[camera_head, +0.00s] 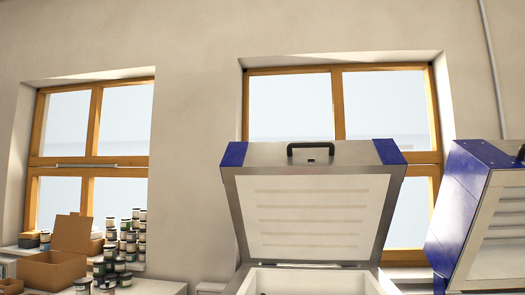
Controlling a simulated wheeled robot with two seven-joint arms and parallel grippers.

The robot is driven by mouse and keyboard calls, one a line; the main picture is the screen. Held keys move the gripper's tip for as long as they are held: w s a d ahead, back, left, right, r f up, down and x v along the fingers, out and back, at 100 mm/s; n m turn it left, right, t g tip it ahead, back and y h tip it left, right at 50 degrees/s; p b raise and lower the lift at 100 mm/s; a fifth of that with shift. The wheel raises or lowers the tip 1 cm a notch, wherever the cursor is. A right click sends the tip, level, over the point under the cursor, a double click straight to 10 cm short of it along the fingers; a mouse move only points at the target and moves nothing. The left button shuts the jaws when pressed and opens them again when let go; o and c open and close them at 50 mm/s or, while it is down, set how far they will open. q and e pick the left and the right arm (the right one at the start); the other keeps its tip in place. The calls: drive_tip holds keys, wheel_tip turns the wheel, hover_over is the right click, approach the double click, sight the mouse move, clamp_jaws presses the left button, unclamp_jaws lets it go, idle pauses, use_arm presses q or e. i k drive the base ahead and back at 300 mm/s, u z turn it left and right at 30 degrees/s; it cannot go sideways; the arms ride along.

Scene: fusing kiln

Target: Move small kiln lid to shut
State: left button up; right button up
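The kiln lid (315,219) stands raised and tilted back at the middle right, with a pale ribbed inner face, a metal frame and blue corners. A dark handle (311,149) sits at the middle of its top edge. The kiln body (305,279) below it is open, and only its upper part shows at the bottom of the view. A second kiln lid (485,215) with blue sides stands at the right edge, partly cut off. I cannot tell from the view which of the two is the small one. Neither of my grippers is in view.
On the left, a counter (150,287) holds an open cardboard box (55,268) and several stacked jars (125,245). Two wooden-framed windows are in the wall behind; one (93,140) is at left, the other (340,105) behind the raised lid.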

sight(314, 202)
drive_tip(key=z, duration=0.2)
drive_tip(key=i, duration=0.95)
drive_tip(key=z, duration=0.6)
